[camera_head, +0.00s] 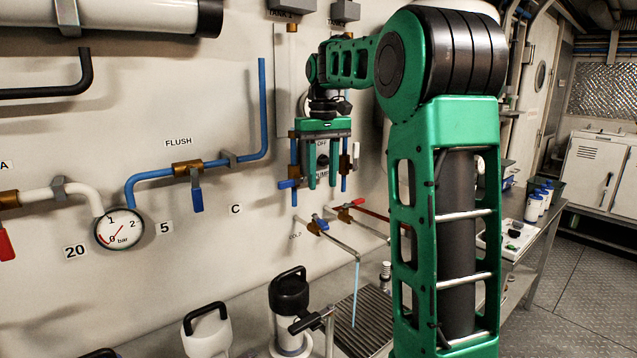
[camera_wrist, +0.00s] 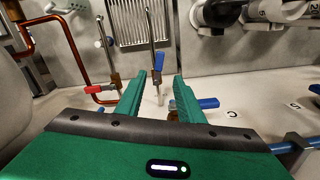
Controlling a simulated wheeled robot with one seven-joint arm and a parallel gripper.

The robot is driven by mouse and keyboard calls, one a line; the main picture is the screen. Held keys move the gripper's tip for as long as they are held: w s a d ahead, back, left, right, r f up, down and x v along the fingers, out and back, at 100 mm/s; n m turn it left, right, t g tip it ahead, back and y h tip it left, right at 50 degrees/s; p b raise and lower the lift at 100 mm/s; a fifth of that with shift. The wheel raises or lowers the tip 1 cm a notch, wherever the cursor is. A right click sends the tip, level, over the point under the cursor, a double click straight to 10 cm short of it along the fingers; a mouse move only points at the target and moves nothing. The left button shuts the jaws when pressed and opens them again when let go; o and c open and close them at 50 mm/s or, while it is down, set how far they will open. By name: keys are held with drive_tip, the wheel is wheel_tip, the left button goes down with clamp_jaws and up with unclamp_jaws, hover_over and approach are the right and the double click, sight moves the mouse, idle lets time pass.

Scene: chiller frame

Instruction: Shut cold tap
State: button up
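The cold tap (camera_head: 316,226) is a brass tap with a small blue lever low on the wall, beside a partly legible label. A thin blue stream of water (camera_head: 355,296) falls from its spout. In the wrist view the cold tap's blue lever (camera_wrist: 159,60) shows beyond the fingers. My gripper (camera_head: 322,184) is green and points down, above the tap and apart from it. Its two fingers are parted with nothing between them. The wrist view also shows my gripper (camera_wrist: 157,88) open. Exact depth to the lever is hard to tell.
A red-handled hot tap (camera_head: 352,207) is right of the cold tap. A blue-handled valve (camera_head: 288,184) sits close left of my fingers, and also shows in the wrist view (camera_wrist: 206,103). A drain grate (camera_head: 366,318) lies below. A black-topped flask (camera_head: 289,300) stands left.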

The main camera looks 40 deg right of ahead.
sight(320, 222)
drive_tip(key=shift+d+f, duration=0.1)
drive_tip(key=shift+d, duration=0.1)
drive_tip(key=c, duration=0.8)
drive_tip(key=d+f, duration=0.1)
drive_tip(key=d, duration=0.2)
drive_tip(key=s+d+f+t, duration=0.1)
drive_tip(key=d, duration=0.2)
drive_tip(key=s+d+f+t+y, duration=0.1)
drive_tip(key=d+f, duration=0.1)
drive_tip(key=shift+d+n, duration=0.4)
clamp_jaws()
drive_tip(key=s+d+t+y, duration=0.2)
drive_tip(key=s+t+y, duration=0.15)
drive_tip(key=s, duration=0.25)
drive_tip(key=w+a+f, duration=0.5)
drive_tip(key=a+f, duration=0.2)
drive_tip(key=shift+w+a+f, duration=0.25)
drive_tip(key=shift+w+a, duration=0.1)
drive_tip(key=shift+a, duration=0.05)
